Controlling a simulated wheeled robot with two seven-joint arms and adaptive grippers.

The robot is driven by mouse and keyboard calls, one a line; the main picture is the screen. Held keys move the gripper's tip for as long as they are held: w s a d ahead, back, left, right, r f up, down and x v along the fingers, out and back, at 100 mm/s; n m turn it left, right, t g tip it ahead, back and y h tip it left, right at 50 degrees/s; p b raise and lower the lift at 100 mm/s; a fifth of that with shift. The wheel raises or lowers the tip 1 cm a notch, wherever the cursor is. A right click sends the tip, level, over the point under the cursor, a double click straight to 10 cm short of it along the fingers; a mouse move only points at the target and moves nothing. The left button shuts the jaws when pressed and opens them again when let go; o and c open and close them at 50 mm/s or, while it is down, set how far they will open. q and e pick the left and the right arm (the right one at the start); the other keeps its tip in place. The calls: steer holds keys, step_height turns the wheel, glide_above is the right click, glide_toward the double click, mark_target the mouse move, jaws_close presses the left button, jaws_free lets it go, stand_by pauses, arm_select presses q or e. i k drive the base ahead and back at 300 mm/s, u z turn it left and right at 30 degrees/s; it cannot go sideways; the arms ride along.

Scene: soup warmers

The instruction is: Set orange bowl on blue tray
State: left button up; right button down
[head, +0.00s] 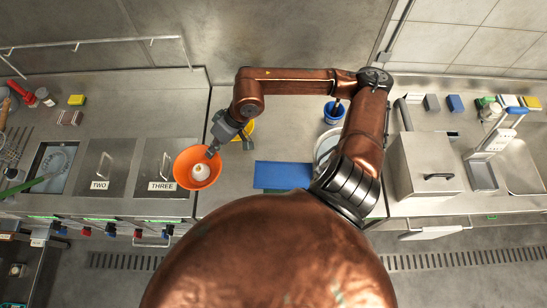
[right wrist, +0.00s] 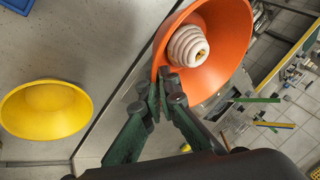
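The orange bowl (head: 182,170) is at the left of centre in the head view, over the right edge of the warmer lid marked THREE. A white rounded item (head: 201,172) sits inside it. My right gripper (head: 212,151) is at the bowl's upper right rim. In the right wrist view the fingers (right wrist: 168,82) are closed on the rim of the orange bowl (right wrist: 232,42), and the ridged white item (right wrist: 187,46) shows inside. The blue tray (head: 283,175) lies flat on the counter to the right of the bowl, empty where visible. My left gripper is not in view.
A yellow bowl (head: 248,130) stands behind, near my right gripper; it also shows in the right wrist view (right wrist: 46,108). A blue container (head: 333,113) and a pale round vessel (head: 325,148) stand beyond the tray, near my right arm. Counter between bowl and tray is clear.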

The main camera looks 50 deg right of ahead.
mark_target(283, 175)
steer(key=k, duration=1.05)
steer(key=z, duration=1.05)
steer(key=i, duration=0.55)
steer(key=z, duration=0.05)
